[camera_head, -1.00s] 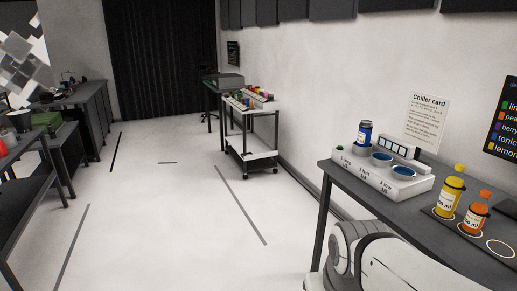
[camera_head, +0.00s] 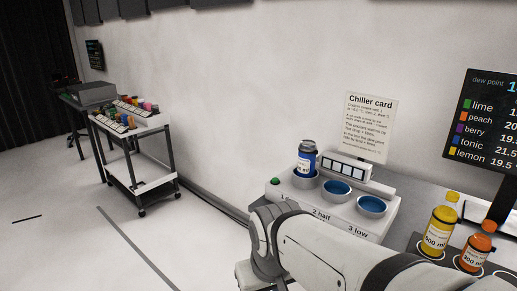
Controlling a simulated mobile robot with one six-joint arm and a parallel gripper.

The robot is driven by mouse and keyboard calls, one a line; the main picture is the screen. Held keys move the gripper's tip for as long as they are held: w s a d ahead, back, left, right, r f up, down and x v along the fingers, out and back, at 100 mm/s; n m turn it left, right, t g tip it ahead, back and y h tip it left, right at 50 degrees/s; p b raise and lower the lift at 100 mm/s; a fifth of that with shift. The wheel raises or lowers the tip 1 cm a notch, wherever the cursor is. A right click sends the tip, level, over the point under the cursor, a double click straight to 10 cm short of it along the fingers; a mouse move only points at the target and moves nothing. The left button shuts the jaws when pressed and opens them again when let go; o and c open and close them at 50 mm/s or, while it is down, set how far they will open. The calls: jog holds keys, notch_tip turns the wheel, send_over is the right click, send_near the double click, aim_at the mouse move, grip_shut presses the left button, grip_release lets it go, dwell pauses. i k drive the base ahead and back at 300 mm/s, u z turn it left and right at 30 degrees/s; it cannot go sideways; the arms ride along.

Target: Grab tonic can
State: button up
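A blue can (camera_head: 306,158) with a pale label stands upright in the left blue-lined well of the white chiller unit (camera_head: 335,211). The other two wells (camera_head: 336,191) hold nothing that I can see. My arm crosses the lower middle of the picture, in front of the chiller. My gripper is not in view.
A yellow bottle (camera_head: 439,229) and an orange bottle (camera_head: 476,248) stand at the right of the grey counter. A wheeled cart (camera_head: 150,183) with coloured items stands at left. Floor at left is clear.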

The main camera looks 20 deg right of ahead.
aim_at(308, 151)
jog(key=z, duration=0.6)
jog(key=i, duration=1.05)
jog(key=z, duration=0.65)
jog(key=k, duration=0.9)
jog(key=z, duration=0.2)
jog(key=i, duration=0.9)
jog(key=u, duration=0.05)
